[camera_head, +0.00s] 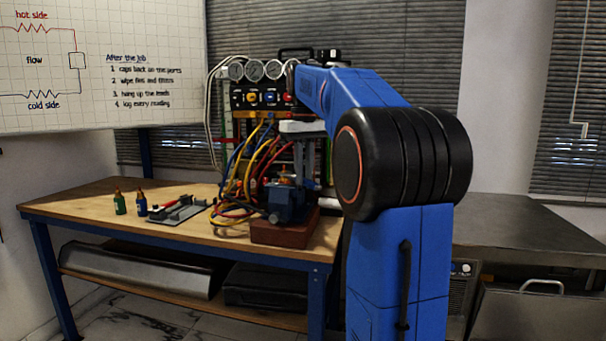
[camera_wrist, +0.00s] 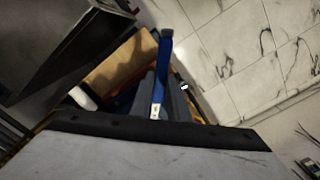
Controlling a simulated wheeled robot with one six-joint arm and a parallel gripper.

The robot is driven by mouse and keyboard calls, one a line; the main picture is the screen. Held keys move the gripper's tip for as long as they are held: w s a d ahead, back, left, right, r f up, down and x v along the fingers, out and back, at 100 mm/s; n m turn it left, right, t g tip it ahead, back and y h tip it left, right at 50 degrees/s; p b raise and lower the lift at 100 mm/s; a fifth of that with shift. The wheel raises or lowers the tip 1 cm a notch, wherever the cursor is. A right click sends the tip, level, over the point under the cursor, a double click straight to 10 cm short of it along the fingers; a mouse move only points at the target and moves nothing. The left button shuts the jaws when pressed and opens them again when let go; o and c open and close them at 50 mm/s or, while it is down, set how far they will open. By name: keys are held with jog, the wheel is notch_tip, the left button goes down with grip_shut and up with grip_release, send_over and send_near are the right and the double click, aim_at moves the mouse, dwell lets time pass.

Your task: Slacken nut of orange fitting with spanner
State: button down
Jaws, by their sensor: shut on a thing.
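My gripper (camera_wrist: 158,100) points down over the front right of the bench. In the wrist view it is shut on a long blue bar, which looks like the spanner (camera_wrist: 162,65). The bar runs up out of the dark jaws, with a pale end between them. In the head view my gripper (camera_head: 304,160) is small and dark, above a blue vice-like block (camera_head: 288,204) on a brown base. I cannot make out the orange fitting or its nut for certain. Some orange shows behind the jaws in the wrist view, partly hidden.
Yellow, blue and red hoses (camera_head: 243,172) hang from the gauge panel (camera_head: 258,97), close left of my gripper. A grey tray with tools (camera_head: 178,211) and small bottles (camera_head: 120,203) stand on the left of the wooden bench (camera_head: 75,199). The bench's left front is clear.

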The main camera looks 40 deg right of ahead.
jog(key=shift+d, duration=0.1)
dwell(0.5)
jog(key=shift+w+a+m, duration=0.2)
jog(key=shift+a+m, duration=0.6)
jog(key=shift+a, duration=0.2)
dwell(0.5)
jog(key=shift+s, duration=0.1)
jog(key=shift+s+a, duration=0.2)
jog(key=shift+s, duration=0.55)
jog(key=shift+s+a, duration=0.2)
jog(key=shift+s, duration=0.6)
jog(key=shift+s+a, duration=0.2)
jog(key=shift+s, duration=0.55)
jog(key=shift+r, duration=2.25)
jog(key=shift+s, duration=0.1)
